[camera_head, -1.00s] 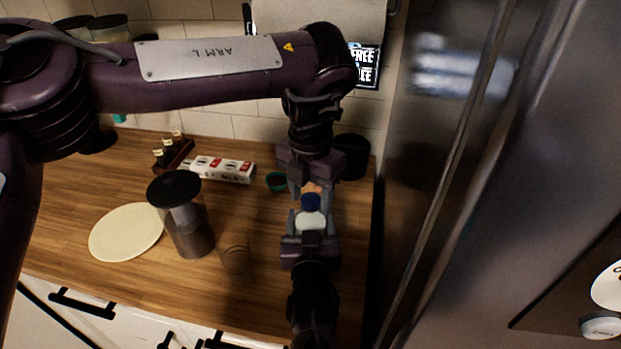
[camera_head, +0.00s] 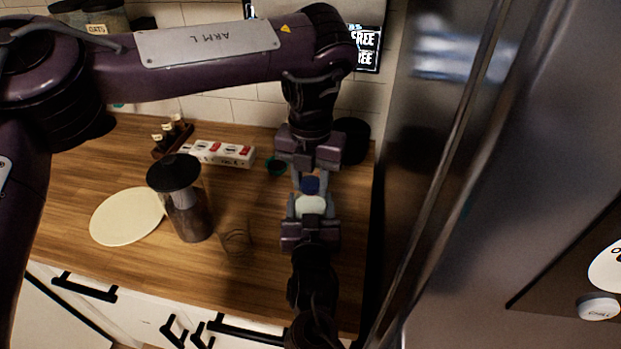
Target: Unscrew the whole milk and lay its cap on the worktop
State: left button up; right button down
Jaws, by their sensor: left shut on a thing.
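The whole milk bottle (camera_head: 311,206) shows as a pale, whitish shape near the right end of the worktop (camera_head: 262,285), with its blue cap (camera_head: 311,186) at the far side of it. My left gripper (camera_head: 310,179) comes from above and behind, and its fingers are shut on the blue cap. My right gripper (camera_head: 311,213) comes from the near side, with a finger on each side of the bottle, and holds it. Most of the bottle is hidden by the grippers. I cannot tell whether the cap is still joined to the bottle's neck.
A dark-lidded canister (camera_head: 187,209), a clear glass (camera_head: 236,238) and a cream plate (camera_head: 127,217) stand to the left. A steel fridge (camera_head: 480,200) bounds the right.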

pick_arm(q)
jog(key=n, duration=1.1)
jog(key=shift+r, duration=0.1)
jog(key=n, duration=0.4)
jog(key=shift+w, duration=0.1)
jog(key=o, duration=1)
jog(key=shift+o, duration=0.2)
